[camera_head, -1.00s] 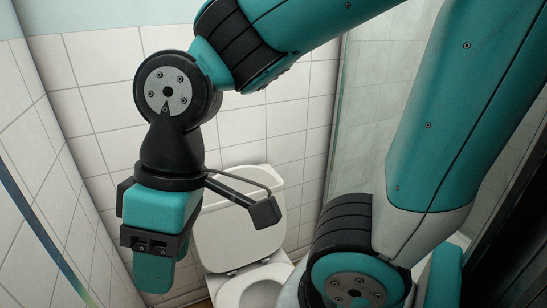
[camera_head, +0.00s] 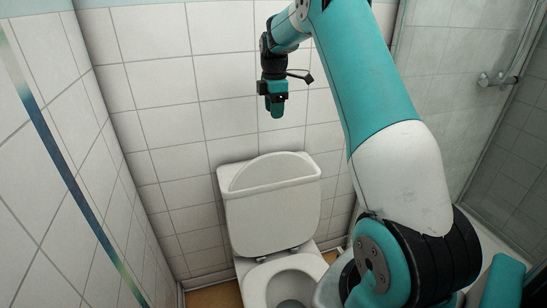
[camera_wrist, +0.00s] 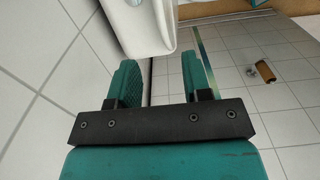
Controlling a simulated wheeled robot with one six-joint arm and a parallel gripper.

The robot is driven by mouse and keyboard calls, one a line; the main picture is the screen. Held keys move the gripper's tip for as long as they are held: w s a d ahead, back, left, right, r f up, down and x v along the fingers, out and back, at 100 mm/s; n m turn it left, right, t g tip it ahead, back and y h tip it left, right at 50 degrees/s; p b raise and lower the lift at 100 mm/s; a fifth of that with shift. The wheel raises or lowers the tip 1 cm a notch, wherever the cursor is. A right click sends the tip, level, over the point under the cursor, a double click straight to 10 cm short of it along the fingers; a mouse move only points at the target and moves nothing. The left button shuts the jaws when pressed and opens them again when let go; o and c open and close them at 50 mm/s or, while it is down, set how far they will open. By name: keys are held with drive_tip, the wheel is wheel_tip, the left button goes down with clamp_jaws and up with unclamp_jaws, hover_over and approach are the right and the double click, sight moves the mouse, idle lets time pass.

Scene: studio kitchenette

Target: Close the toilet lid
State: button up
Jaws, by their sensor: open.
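The white toilet (camera_head: 250,292) stands against the back wall, with its bowl open at the bottom of the head view. Its lid (camera_head: 272,220) is raised upright, below the white cistern rim (camera_head: 226,182). My gripper (camera_head: 276,114) hangs fingers down, above and behind the lid, near the tiled back wall, apart from the toilet. In the wrist view its two teal fingers (camera_wrist: 166,82) are spread with nothing visibly held. A white part of the toilet (camera_wrist: 150,35) shows beyond and partly between them; I cannot tell whether it is lid or cistern.
Tiled walls stand close behind and at the left (camera_head: 40,170). A glass shower panel (camera_head: 440,90) with a tap (camera_head: 497,79) is at the right. A brown roll (camera_wrist: 265,71) shows in the wrist view. Open air lies left of the toilet.

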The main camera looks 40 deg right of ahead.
sight(273, 153)
wheel_tip(273, 153, down, 17)
drive_tip(key=shift+f+p, duration=0.1)
drive_tip(key=shift+p, duration=1.15)
drive_tip(key=shift+w+a, duration=0.1)
clamp_jaws()
